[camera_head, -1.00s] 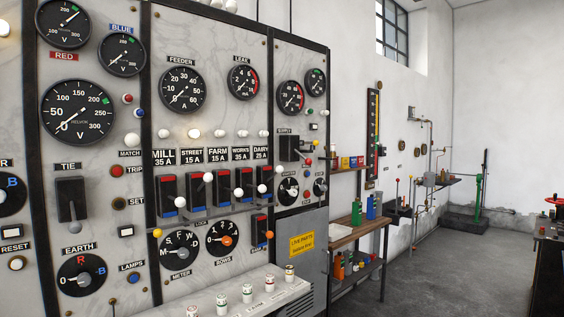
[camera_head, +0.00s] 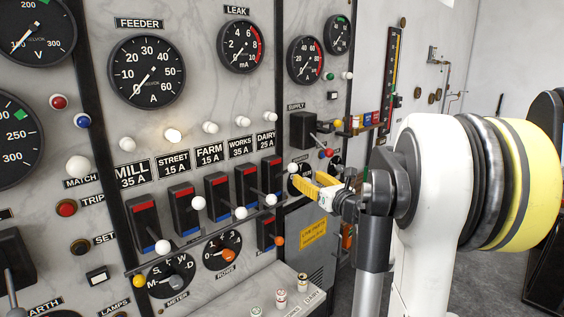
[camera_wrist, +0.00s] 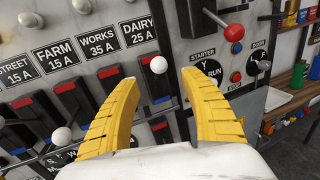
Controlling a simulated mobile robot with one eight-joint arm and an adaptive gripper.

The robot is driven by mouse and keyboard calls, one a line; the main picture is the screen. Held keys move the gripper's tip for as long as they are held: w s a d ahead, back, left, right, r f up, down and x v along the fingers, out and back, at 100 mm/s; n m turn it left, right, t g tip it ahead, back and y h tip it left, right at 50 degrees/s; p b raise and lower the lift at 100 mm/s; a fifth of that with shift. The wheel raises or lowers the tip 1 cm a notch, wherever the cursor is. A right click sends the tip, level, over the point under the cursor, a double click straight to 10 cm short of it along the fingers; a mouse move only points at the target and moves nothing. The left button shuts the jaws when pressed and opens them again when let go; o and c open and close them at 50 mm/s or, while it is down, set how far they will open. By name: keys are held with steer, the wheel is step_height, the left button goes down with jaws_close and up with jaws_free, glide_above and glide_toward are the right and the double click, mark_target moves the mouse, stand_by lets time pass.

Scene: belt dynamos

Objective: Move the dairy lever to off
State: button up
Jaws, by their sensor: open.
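The dairy switch (camera_head: 271,176) is the rightmost of the row of black switches, under the DAIRY 25 A label (camera_head: 265,142). Each switch is red at the top and blue at the bottom. The dairy lever's white knob (camera_head: 293,168) stands out from the switch, higher than the works knob (camera_head: 271,200) beside it. In the wrist view the dairy knob (camera_wrist: 158,65) shows between my yellow fingers. My gripper (camera_wrist: 160,82) is open, one finger on each side of the knob and apart from it. In the head view my gripper (camera_head: 304,184) is right of and just below the knob.
The farm knob (camera_head: 240,213) and street knob (camera_head: 198,203) stick out to the left. A red-knobbed supply lever (camera_head: 325,152) and starter dial (camera_wrist: 211,70) lie close on the right. A smaller switch with an orange knob (camera_head: 278,241) sits below.

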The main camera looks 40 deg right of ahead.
mark_target(295, 171)
steer(key=w, duration=0.3)
steer(key=w+d, duration=0.1)
steer(key=w, duration=0.5)
steer(key=shift+w+d, duration=0.1)
steer(key=shift+d, duration=0.2)
jaws_close()
